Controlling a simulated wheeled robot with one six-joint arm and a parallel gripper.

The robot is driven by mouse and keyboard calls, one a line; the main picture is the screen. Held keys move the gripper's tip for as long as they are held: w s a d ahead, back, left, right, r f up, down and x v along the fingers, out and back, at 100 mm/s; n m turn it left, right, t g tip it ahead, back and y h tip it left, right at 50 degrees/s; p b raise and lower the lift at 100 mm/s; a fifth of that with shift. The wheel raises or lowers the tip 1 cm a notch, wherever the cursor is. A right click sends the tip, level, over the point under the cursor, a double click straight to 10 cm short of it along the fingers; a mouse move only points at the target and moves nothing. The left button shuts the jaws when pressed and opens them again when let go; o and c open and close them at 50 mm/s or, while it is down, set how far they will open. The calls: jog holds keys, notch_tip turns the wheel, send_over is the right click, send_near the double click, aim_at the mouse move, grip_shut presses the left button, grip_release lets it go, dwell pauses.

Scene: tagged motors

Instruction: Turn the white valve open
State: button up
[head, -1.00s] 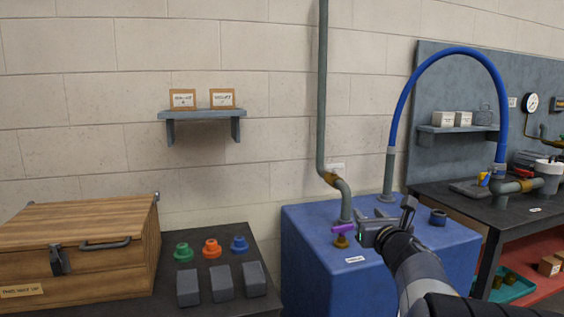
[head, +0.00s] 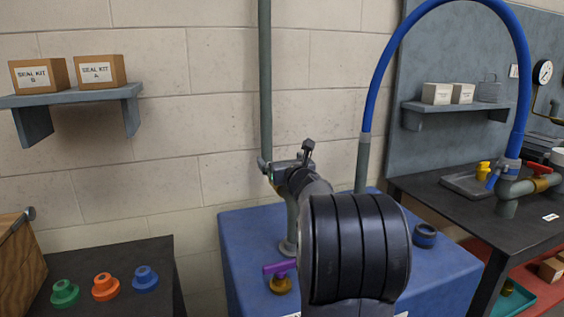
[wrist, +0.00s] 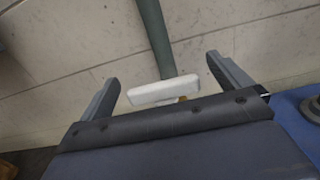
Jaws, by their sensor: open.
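The white valve handle (wrist: 163,90) shows in the wrist view as a pale bar across a grey-green pipe (wrist: 155,35), with a bit of brass just below it. My gripper (wrist: 162,75) is open, with one finger on each side of the handle. Gaps show between the fingers and the handle's ends, and I see no contact. In the head view my gripper (head: 288,165) is in front of the vertical pipe (head: 265,80), and it and my arm hide the white handle and the pipe's bend.
A purple-handled valve (head: 282,270) stands on the blue tank (head: 240,255) below my arm. A blue hose (head: 385,75) arches at right, near a dark-blue ring (head: 425,235). A shelf with boxes (head: 70,98) is at left. A workbench (head: 430,190) stands at right.

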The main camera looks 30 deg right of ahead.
jog(key=shift+w+d+f, duration=0.1)
jog(key=shift+w+f, duration=0.25)
jog(key=shift+w, duration=0.1)
jog(key=shift+r, duration=0.1)
jog(key=c, duration=1)
